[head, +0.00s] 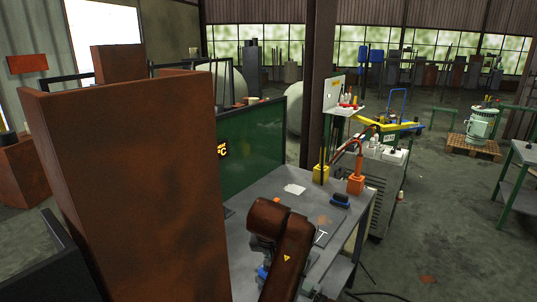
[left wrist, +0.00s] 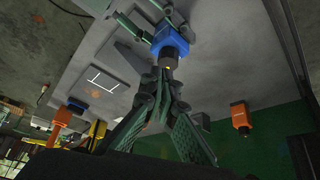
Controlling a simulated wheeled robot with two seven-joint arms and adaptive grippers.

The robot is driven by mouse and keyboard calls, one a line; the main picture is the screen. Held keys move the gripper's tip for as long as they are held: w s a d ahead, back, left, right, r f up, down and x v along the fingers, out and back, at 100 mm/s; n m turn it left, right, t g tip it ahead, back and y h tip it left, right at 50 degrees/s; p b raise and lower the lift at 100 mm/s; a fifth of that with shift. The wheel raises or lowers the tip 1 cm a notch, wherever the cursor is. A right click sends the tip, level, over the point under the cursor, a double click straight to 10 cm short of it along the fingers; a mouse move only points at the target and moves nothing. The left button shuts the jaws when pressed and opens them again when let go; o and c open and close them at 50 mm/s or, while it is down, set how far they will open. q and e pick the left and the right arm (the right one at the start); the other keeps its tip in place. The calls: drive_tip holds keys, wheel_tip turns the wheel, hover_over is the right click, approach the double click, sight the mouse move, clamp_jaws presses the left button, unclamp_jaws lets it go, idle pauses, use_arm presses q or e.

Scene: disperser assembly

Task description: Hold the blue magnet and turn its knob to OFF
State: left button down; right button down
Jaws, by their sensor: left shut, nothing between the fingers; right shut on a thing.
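The blue magnet (left wrist: 170,38) shows at the top of the left wrist view, with its small round knob (left wrist: 168,59) facing my left gripper. My right gripper (left wrist: 163,28) is shut on the magnet, its dark green fingers on either side of it. My left gripper (left wrist: 165,80) is shut and empty, its fingertips close together just at the knob; I cannot tell whether they touch it. In the head view, a bit of blue (head: 262,272) shows beside my brown arm, which hides most of the right gripper. The knob's marking is not readable.
The grey table (head: 262,190) carries a yellow holder (head: 321,174), an orange holder (head: 355,184) and a dark blue item (head: 340,200). An orange block (left wrist: 240,118) shows against the green panel (head: 258,145). A large rusty panel (head: 140,170) blocks the head view's left.

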use_arm(q)
wheel_tip(320, 180, down, 6)
drive_tip(key=a, duration=0.2)
drive_tip(key=shift+w+a, duration=0.3)
drive_tip(key=shift+a, duration=0.05)
idle(0.6)
drive_tip(key=shift+w+d, duration=0.1)
drive_tip(key=shift+w, duration=0.1)
idle(0.7)
drive_tip(key=shift+s+d, duration=0.1)
drive_tip(key=shift+d, duration=1)
drive_tip(key=shift+s+d, duration=0.1)
drive_tip(key=shift+s, duration=0.05)
idle(0.3)
